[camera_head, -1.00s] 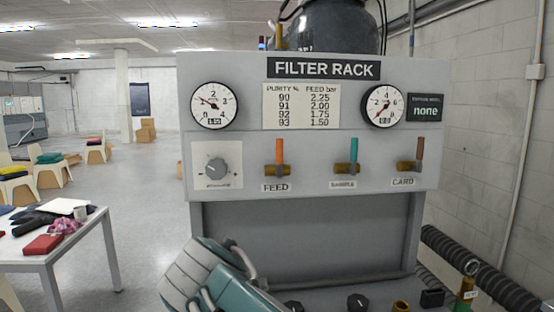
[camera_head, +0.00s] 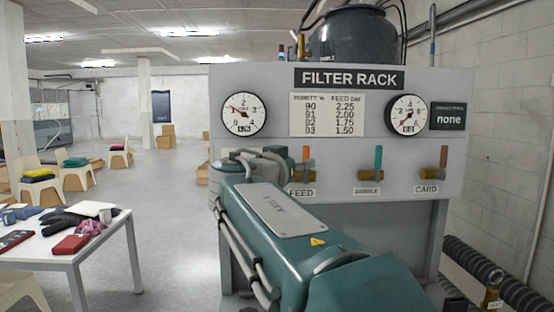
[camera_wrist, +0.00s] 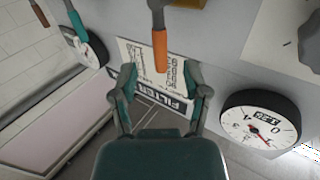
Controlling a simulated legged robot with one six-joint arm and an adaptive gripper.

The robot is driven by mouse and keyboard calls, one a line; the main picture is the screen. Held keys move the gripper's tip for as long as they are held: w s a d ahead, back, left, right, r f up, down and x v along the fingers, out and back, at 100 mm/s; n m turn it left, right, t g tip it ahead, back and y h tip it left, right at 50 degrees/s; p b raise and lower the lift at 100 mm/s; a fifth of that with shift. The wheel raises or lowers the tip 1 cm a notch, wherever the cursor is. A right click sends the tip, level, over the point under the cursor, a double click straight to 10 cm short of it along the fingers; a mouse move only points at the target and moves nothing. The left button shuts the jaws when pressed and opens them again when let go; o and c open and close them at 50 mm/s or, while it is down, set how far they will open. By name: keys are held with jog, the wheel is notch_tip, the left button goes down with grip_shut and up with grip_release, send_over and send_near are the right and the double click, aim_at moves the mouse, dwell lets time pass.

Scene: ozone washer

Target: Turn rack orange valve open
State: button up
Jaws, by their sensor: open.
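The orange valve handle (camera_head: 306,153) stands upright on its brass valve above the FEED label on the filter rack (camera_head: 455,90). In the wrist view, which is turned upside down, the orange handle (camera_wrist: 160,48) hangs from the top centre. My gripper (camera_wrist: 163,78) is open, with one finger on each side in that picture. The handle's free end lies in line with the gap between the fingertips; I cannot tell whether they touch it. In the head view my arm covers the gripper and the dial knob left of the valve.
A teal handle (camera_head: 378,158) and a red-brown handle (camera_head: 444,156) stand to the right. Two gauges (camera_head: 245,115) (camera_head: 406,115) flank a purity chart (camera_head: 328,114). A white table (camera_head: 62,261) with loose items stands at left; open floor lies between it and the rack.

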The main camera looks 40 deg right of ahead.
aim_at(304, 159)
jog(key=shift+x, duration=2.35)
grip_shut()
